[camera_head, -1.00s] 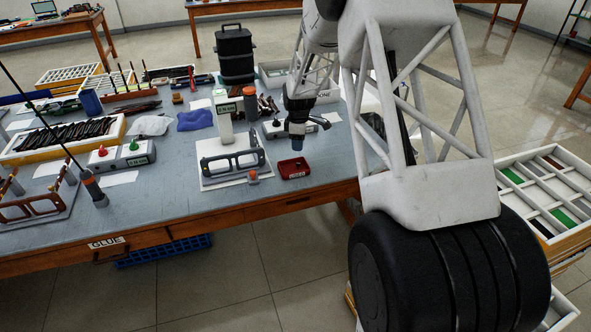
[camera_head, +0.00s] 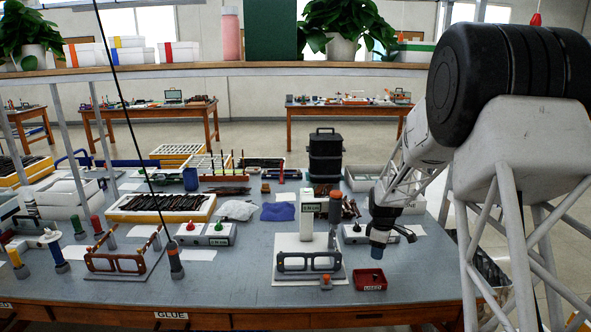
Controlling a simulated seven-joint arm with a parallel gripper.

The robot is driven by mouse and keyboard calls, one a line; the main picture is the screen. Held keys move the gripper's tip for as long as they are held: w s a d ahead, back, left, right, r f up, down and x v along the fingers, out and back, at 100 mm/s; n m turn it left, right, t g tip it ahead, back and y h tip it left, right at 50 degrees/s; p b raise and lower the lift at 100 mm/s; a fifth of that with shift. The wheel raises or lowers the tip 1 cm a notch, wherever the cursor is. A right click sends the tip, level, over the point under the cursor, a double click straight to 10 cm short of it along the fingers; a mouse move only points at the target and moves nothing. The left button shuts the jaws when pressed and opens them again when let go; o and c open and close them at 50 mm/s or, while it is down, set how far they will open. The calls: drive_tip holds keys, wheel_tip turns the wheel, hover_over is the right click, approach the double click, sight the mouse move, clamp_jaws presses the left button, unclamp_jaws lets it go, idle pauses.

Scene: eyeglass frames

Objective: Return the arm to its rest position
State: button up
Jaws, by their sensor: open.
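My gripper (camera_head: 377,250) hangs over the right part of the grey workbench (camera_head: 215,292), pointing down. It is open, small in the picture, and I see nothing held in it. A dark eyeglass frame (camera_head: 308,263) stands on a fixture on a white sheet, left of my gripper. A small red tray (camera_head: 369,280) sits on the bench below and in front of my gripper. A second, brown eyeglass frame (camera_head: 117,263) stands on a fixture at the left of the bench.
A black case (camera_head: 325,157) stands at the back. A thin dark pole rises from a grey holder (camera_head: 175,262). A shelf (camera_head: 250,72) with plants crosses the top. Bare bench lies along the front.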

drive_tip(key=s+a+r+m+t, duration=0.1)
drive_tip(key=s+a+r+m, duration=0.2)
drive_tip(key=s+r, duration=0.7)
drive_tip(key=s+a+r+m, duration=0.35)
drive_tip(key=s+r, duration=0.45)
drive_tip(key=s, duration=0.4)
drive_tip(key=s+a+r+m, duration=0.1)
drive_tip(key=s+a+m, duration=0.1)
drive_tip(key=s, duration=1.1)
drive_tip(key=s+a+r+m+t, duration=0.1)
drive_tip(key=s+m, duration=0.3)
drive_tip(key=s, duration=1)
drive_tip(key=shift+s+a+r, duration=0.3)
drive_tip(key=shift+a+r, duration=0.35)
drive_tip(key=shift+a, duration=0.1)
